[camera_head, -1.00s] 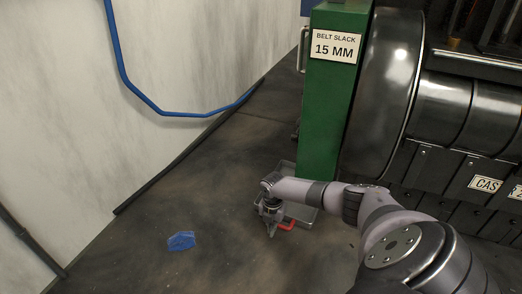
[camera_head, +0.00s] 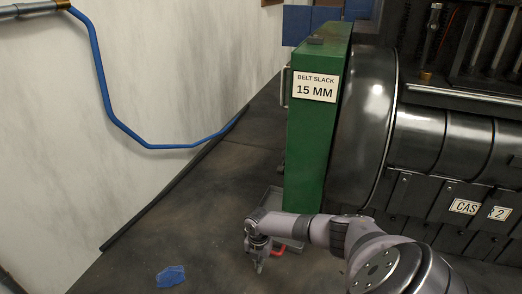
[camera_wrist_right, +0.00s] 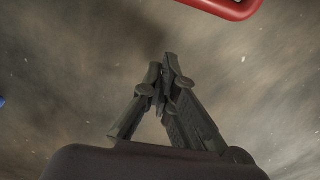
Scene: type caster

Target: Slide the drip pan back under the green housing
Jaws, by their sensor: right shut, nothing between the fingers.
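The grey drip pan (camera_head: 271,200) lies on the floor at the foot of the green housing (camera_head: 309,150). My right arm hides much of it, so I cannot tell how far it reaches under the housing. Its red handle (camera_head: 280,250) shows just right of my right gripper (camera_head: 259,268). In the right wrist view, the red handle (camera_wrist_right: 228,6) is at the top edge, beyond and apart from the fingertips. The right gripper (camera_wrist_right: 167,67) is shut and empty, above the floor. My left gripper is not in view.
A blue rag-like piece (camera_head: 171,276) lies on the floor at lower left. A blue hose (camera_head: 105,95) runs along the pale wall. Dark machinery (camera_head: 440,150) stands right of the housing.

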